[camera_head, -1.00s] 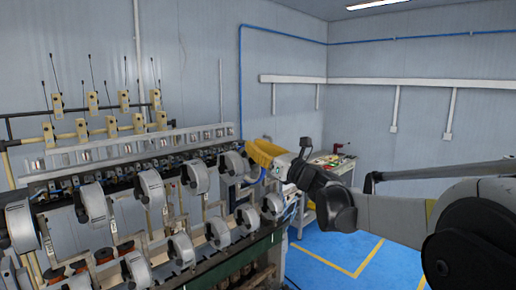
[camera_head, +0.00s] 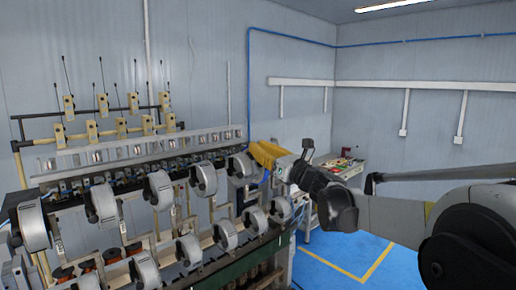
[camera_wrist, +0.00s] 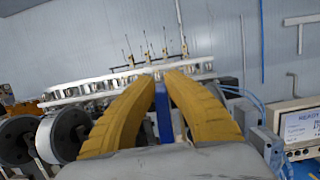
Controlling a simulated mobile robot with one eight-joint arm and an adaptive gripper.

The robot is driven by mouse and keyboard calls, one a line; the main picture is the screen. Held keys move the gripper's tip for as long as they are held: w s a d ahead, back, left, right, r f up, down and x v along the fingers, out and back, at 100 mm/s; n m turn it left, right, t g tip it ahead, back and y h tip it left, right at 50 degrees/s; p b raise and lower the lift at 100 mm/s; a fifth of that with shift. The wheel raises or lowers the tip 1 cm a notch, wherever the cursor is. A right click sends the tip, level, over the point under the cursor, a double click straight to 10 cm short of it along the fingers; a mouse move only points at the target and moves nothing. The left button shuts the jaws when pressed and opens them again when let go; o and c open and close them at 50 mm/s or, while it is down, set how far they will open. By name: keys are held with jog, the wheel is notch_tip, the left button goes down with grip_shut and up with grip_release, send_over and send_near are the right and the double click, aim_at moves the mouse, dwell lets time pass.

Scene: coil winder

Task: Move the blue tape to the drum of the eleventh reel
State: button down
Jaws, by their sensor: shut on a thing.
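My gripper (camera_head: 265,153), with yellow fingers, is in the air at the right end of the coil winder, beside the last drum of the upper row (camera_head: 241,166). In the wrist view, its two fingers are closed on the blue tape (camera_wrist: 163,115), a narrow upright strip between them. In the head view the tape is mostly hidden by the fingers. The winder carries silver reel drums in an upper row and a lower row (camera_head: 227,235). No number shows, so I cannot tell which is the eleventh reel.
A bench (camera_head: 350,168) with small items stands behind my gripper on the right. A monitor (camera_wrist: 298,128) shows at the right of the wrist view. Thin rods rise from yellow blocks (camera_head: 103,103) above the winder. The blue floor (camera_head: 345,255) to the right is clear.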

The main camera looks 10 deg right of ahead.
jog(key=shift+w+d, duration=0.1)
jog(key=shift+d, duration=0.05)
jog(key=shift+w+d, duration=0.75)
jog(key=shift+d, duration=0.3)
jog(key=shift+w+d, duration=0.15)
jog(key=shift+w+d, duration=0.4)
jog(key=shift+d, duration=0.25)
jog(key=shift+w, duration=0.1)
jog(key=c, duration=1.7)
grip_release()
jog(key=shift+d, duration=0.1)
